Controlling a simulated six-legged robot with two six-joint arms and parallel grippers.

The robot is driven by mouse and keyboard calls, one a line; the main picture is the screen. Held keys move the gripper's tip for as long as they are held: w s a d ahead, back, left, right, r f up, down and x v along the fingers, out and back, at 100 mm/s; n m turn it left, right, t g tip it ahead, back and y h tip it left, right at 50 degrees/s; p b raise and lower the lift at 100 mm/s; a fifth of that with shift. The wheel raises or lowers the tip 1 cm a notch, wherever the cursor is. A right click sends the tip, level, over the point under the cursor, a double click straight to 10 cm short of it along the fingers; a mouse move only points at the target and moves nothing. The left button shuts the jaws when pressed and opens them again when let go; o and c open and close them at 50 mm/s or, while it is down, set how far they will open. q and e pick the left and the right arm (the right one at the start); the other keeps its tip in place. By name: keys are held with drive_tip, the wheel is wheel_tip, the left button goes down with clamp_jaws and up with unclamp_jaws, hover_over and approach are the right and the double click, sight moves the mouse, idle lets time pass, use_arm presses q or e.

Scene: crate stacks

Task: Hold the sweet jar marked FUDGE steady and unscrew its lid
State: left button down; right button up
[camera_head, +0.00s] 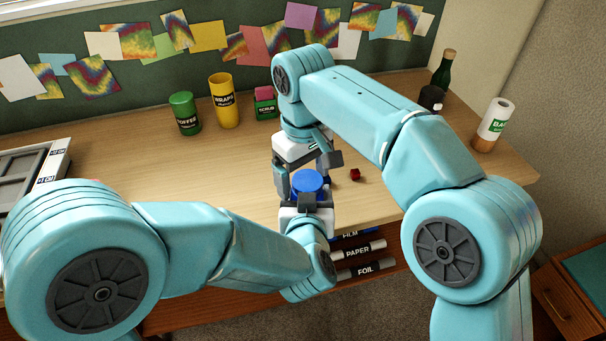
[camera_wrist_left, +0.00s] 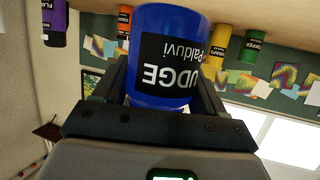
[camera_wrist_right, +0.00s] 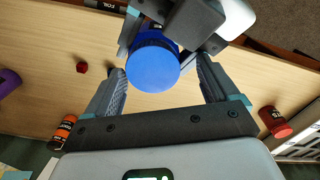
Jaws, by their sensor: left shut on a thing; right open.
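The FUDGE jar is blue; its round blue lid (camera_head: 307,181) shows in the head view near the table's front edge. In the left wrist view the jar (camera_wrist_left: 150,22) appears upside down with its black label between my left fingers. My left gripper (camera_head: 307,200) is shut on the jar body from the front. My right gripper (camera_head: 309,170) is open at the lid. Whether the jar's base touches the table is hidden.
A small red cube (camera_head: 355,174) lies right of the jar. A green tin (camera_head: 185,114), a yellow tin (camera_head: 224,101) and a SCRUB box (camera_head: 265,103) stand behind. A dark bottle (camera_head: 442,72) and a white roll (camera_head: 493,124) stand at right. A grey tray (camera_head: 30,165) is at left.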

wheel_tip(320, 180, up, 4)
drive_tip(key=shift+f, duration=0.1)
drive_tip(key=shift+c, duration=0.3)
drive_tip(key=shift+s+d+r+m, duration=0.15)
drive_tip(key=shift+d+r+m, duration=0.05)
drive_tip(key=shift+m, duration=0.9)
drive_tip(key=shift+d+r+m, duration=0.15)
drive_tip(key=shift+r+m, duration=0.25)
drive_tip(key=shift+m, duration=0.6)
drive_tip(key=r+m, duration=0.1)
drive_tip(key=m, duration=0.2)
drive_tip(key=shift+d+r+m, duration=0.2)
drive_tip(key=shift+r+m, duration=0.1)
drive_tip(key=shift+r, duration=0.05)
drive_tip(key=shift+r+m, duration=0.3)
drive_tip(key=shift+m, duration=0.3)
drive_tip(key=shift+a+r, duration=0.1)
drive_tip(key=shift+r, duration=0.1)
drive_tip(key=shift+w+a+f, duration=0.15)
drive_tip(key=shift+w+f, duration=0.05)
drive_tip(key=shift+f, duration=0.1)
wheel_tip(320, 180, down, 8)
drive_tip(key=shift+r, duration=0.25)
